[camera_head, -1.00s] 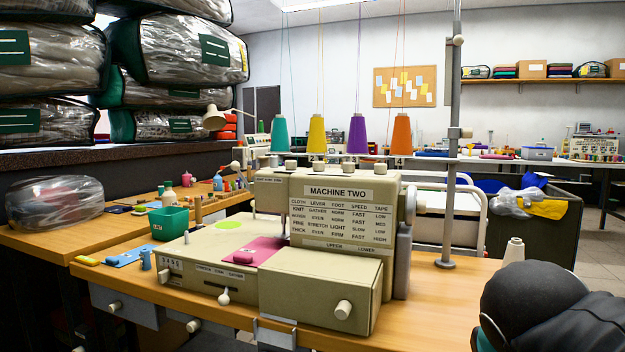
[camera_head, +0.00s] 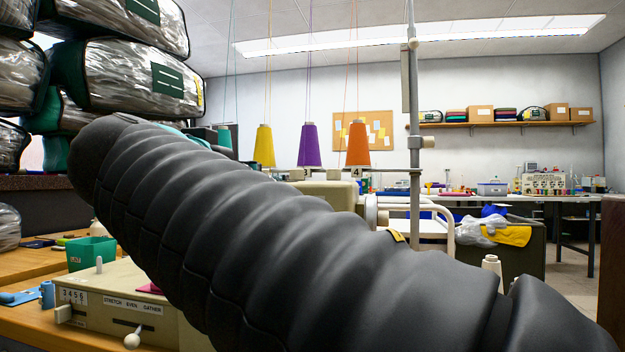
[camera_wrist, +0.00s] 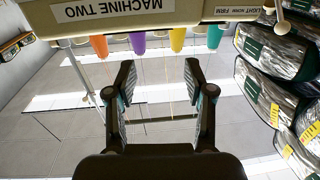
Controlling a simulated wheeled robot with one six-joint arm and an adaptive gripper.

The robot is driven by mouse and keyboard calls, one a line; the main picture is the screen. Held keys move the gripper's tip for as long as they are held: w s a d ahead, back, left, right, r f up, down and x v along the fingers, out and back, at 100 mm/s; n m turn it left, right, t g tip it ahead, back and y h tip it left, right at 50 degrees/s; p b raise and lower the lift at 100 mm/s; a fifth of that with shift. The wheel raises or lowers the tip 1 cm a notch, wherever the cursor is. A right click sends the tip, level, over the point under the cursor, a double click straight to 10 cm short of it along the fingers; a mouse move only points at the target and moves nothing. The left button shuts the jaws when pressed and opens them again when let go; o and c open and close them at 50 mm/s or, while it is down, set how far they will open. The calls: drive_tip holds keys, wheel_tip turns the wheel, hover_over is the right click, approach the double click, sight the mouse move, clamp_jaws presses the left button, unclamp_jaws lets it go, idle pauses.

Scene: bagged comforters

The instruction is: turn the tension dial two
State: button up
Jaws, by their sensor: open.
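The sewing machine (camera_head: 330,190) is mostly hidden behind my dark arm in the head view. Small cream knobs (camera_head: 297,174) show along its top edge; a label reading 4 is beside the right one, and which knob is dial two cannot be told. In the wrist view, which is upside down, the machine's front (camera_wrist: 190,14) with its MACHINE TWO plate crosses the top. My gripper (camera_wrist: 159,75) is open there, with nothing between its two fingers. The fingers appear apart from the machine. My gripper is not visible in the head view.
A green bin (camera_head: 91,253) is at left. Bagged comforters (camera_head: 125,60) are stacked at upper left.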

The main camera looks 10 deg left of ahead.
drive_tip(key=w+p, duration=0.2)
drive_tip(key=w, duration=1.1)
drive_tip(key=shift+a, duration=0.1)
clamp_jaws()
